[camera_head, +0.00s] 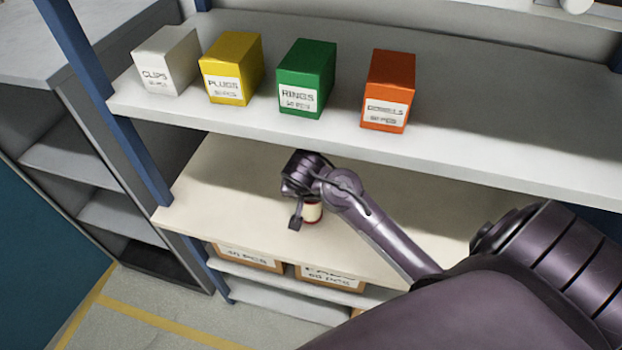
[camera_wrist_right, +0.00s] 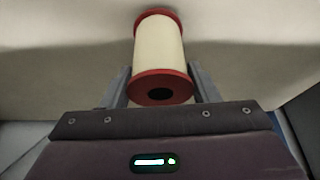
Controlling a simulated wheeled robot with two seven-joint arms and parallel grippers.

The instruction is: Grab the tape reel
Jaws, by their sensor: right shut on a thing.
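The tape reel (camera_head: 313,212) has a cream middle and red end flanges. In the head view it is at the middle shelf, partly hidden behind my right gripper (camera_head: 301,217). In the right wrist view the reel (camera_wrist_right: 158,48) lies between the two grey fingers of my right gripper (camera_wrist_right: 160,88), with the dark hole of its near flange facing the camera. The right gripper is shut on the reel. I cannot tell whether the reel touches the shelf. My left gripper is not in view.
The middle shelf (camera_head: 225,190) is otherwise clear. The upper shelf (camera_head: 450,152) overhangs it and carries a white box (camera_head: 167,60), a yellow box (camera_head: 232,68), a green box (camera_head: 306,78) and an orange box (camera_head: 388,90). Cardboard boxes (camera_head: 330,279) stand below. A blue post (camera_head: 140,165) is at left.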

